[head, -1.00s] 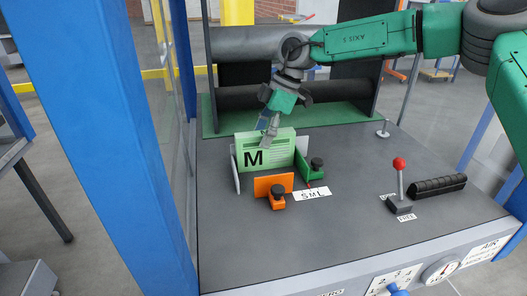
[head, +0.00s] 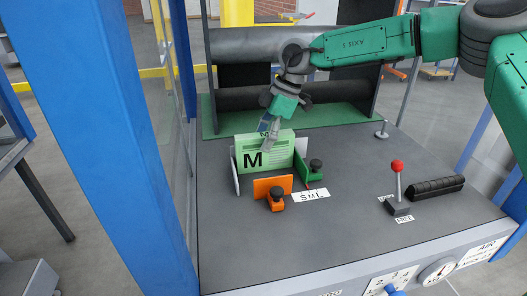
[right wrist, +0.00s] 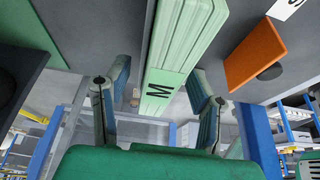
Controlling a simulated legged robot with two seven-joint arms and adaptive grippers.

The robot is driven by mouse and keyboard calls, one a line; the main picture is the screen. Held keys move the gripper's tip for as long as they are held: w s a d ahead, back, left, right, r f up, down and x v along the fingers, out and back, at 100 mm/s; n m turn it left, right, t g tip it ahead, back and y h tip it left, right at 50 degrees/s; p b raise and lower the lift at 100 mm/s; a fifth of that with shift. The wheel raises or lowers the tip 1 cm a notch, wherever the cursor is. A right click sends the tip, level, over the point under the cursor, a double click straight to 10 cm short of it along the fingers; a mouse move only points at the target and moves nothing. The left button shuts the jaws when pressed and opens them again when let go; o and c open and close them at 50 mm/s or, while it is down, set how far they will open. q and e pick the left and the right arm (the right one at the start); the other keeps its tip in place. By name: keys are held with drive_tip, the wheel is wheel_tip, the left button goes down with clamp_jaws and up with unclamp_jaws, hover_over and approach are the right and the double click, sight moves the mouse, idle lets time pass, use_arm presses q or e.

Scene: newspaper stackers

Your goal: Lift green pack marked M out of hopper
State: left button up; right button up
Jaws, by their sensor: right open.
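The green pack marked M (head: 282,153) stands upright in the hopper on the grey machine top, with a black M on its front face. It also shows in the right wrist view (right wrist: 183,50), with the M on its top strip. A pale plate (head: 235,170), an orange plate (head: 265,186) and a green plate (head: 312,172) stand around it. My right gripper (head: 267,142) points down at the top of the pack. In the right wrist view, its two fingers (right wrist: 158,88) are open, one on each side of the pack. I cannot tell whether either finger touches it. My left gripper is not in view.
Black rollers (head: 250,98) stand behind the hopper. A red-knobbed lever (head: 397,180) and a black ribbed bar (head: 437,187) are at the right. A blue post (head: 100,140) rises at the left. The grey top (head: 235,240) in front is bare.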

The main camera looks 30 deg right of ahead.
drive_tip(key=shift+d, duration=0.2)
drive_tip(key=c, duration=1)
clamp_jaws()
drive_tip(key=shift+a, duration=0.1)
